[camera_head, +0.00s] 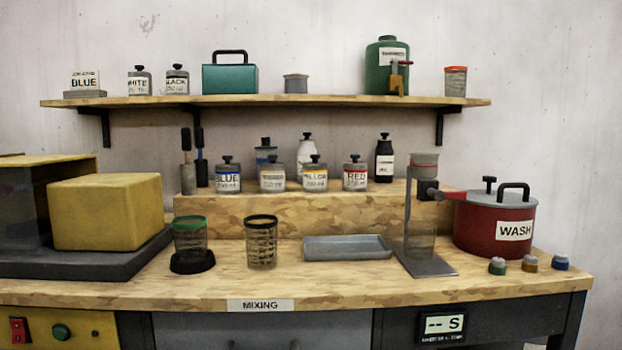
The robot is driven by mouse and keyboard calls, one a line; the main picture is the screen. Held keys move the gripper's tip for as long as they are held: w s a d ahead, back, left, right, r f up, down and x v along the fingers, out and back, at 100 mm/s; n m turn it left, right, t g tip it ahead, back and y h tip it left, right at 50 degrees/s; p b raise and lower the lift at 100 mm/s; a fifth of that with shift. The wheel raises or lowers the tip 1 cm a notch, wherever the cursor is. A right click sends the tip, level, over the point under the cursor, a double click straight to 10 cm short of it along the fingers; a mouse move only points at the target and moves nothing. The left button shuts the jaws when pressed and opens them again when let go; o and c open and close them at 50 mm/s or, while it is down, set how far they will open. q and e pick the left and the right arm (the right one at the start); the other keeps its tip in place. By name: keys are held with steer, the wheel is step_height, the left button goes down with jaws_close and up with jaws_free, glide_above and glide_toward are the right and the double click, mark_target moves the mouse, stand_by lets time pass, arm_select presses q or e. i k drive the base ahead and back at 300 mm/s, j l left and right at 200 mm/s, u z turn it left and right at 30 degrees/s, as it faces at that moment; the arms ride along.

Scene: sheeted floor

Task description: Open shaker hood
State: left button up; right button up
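The shaker stands at the left end of the bench, partly cut off by the left edge of the picture. It has a dark grey base (90,262), a solid yellow box (108,212) on it, and a box-shaped hood with a yellow top (45,166) and dark see-through sides behind and left of the yellow box. The hood looks lowered, but its lower edge and hinge are partly hidden, so I cannot tell for sure. Neither of my grippers is in view.
A green-rimmed cup (190,238) on a black ring stands just right of the shaker, with a black-rimmed cup (262,243) beside it. A grey tray (347,248), a metal stand (428,264) and a red wash pot (494,228) are further right. A shelf (270,101) hangs above.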

mark_target(62, 166)
steer(key=u, duration=1.4)
